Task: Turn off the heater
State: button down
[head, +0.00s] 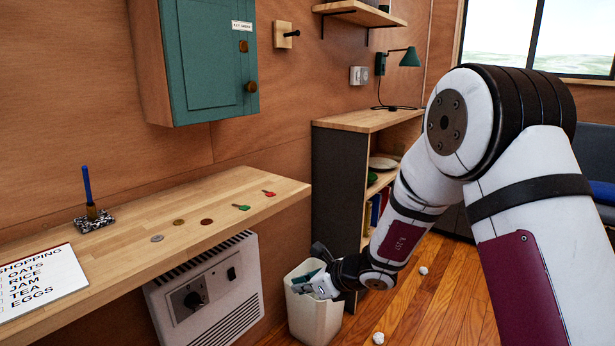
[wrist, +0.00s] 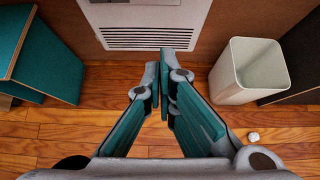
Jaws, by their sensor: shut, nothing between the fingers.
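The heater (head: 205,292) is a white wall panel below the wooden shelf in the head view. It has a dark round dial (head: 192,300), a small dark switch (head: 232,273) and a slotted grille. In the wrist view only the heater's lower part with its grille (wrist: 150,38) shows, at the top; its controls are out of that view. My gripper (wrist: 163,72) is shut and empty, its fingers pointing toward the grille from above the floor. In the head view my gripper (head: 310,285) is to the right of the heater, over the bin area, and partly hidden by my wrist.
A white bin (head: 315,320) stands right of the heater; it also shows in the wrist view (wrist: 240,85). A wooden shelf (head: 130,240) with coins, keys and a list overhangs the heater. Crumpled paper (head: 378,338) lies on the floor. A teal object (wrist: 50,60) stands at left.

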jog(key=s+a+r+n+g+y, duration=0.2)
jog(key=s+r+n, duration=0.5)
jog(key=r, duration=0.5)
jog(key=s+d+r+n+g+h, duration=0.1)
jog(key=s+r+n, duration=0.3)
jog(key=s, duration=0.3)
jog(key=s+d+r+n+g, duration=0.1)
jog(key=s+d+r+n, duration=0.1)
jog(key=s+r+n, duration=0.3)
jog(key=s+d+f+n+g+h, duration=0.1)
jog(key=s+d+n+h, duration=0.4)
jog(key=s+d, duration=0.65)
jog(key=s+d+f+n+g+h, duration=0.1)
jog(key=s+d+n+h, duration=0.3)
jog(key=s+d, duration=0.75)
jog(key=s+a+r+t+p, duration=0.1)
jog(key=r+t+p, duration=0.1)
jog(key=r+p, duration=1.2)
jog(key=s+a+r+t+p, duration=0.2)
jog(key=r+p, duration=1.2)
jog(key=r, duration=0.1)
jog(key=shift+s+a+r, duration=0.2)
jog(key=shift+r, duration=0.15)
